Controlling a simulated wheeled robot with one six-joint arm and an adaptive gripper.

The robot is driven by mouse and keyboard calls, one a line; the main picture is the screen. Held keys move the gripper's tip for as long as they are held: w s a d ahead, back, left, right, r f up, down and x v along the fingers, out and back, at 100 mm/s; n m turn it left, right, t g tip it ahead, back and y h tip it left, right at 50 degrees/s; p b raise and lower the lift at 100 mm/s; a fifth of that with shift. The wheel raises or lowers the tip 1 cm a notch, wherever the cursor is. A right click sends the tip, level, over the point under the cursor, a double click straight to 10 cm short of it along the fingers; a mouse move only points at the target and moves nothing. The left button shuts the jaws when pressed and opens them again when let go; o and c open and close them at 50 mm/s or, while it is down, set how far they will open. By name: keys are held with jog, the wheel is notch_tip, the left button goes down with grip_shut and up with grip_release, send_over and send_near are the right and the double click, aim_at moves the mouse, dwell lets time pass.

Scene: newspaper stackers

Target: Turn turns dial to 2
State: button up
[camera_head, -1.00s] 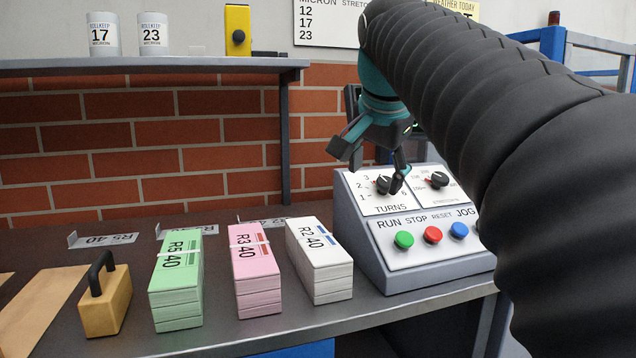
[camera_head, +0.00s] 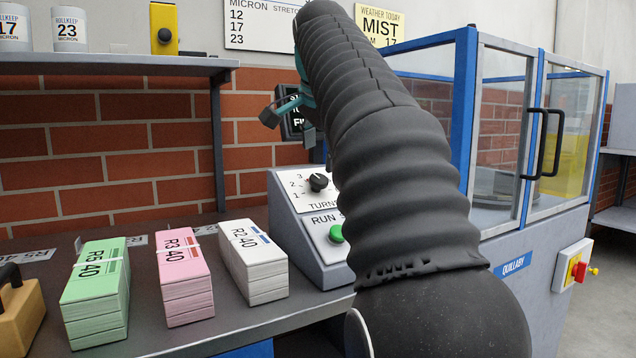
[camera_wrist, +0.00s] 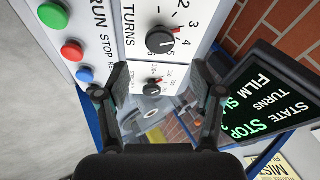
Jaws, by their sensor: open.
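The TURNS dial (camera_head: 318,182) is a black knob on a white plate with numbers, on the upper face of the grey control panel (camera_head: 290,222). In the wrist view the dial (camera_wrist: 160,40) shows beyond the fingertips, with a red mark at its edge. I cannot tell surely which number it points to. My gripper (camera_head: 289,122) is open and empty, above the panel and apart from the dial. In the wrist view a second black dial (camera_wrist: 155,88) shows between the fingers; my arm hides it in the head view.
A green button (camera_head: 336,234) sits below the dial. A dark status screen (camera_wrist: 268,92) reads STATE, TURNS and FILM. Green (camera_head: 98,290), pink (camera_head: 186,280) and white (camera_head: 254,265) stacks stand left of the panel. A blue-framed glass enclosure (camera_head: 465,120) stands right.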

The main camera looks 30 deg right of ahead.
aim_at(319, 178)
jog(key=b+x, duration=0.1)
jog(key=x, duration=0.6)
jog(key=shift+c, duration=0.3)
jog(key=shift+a, duration=0.1)
jog(key=c, duration=1)
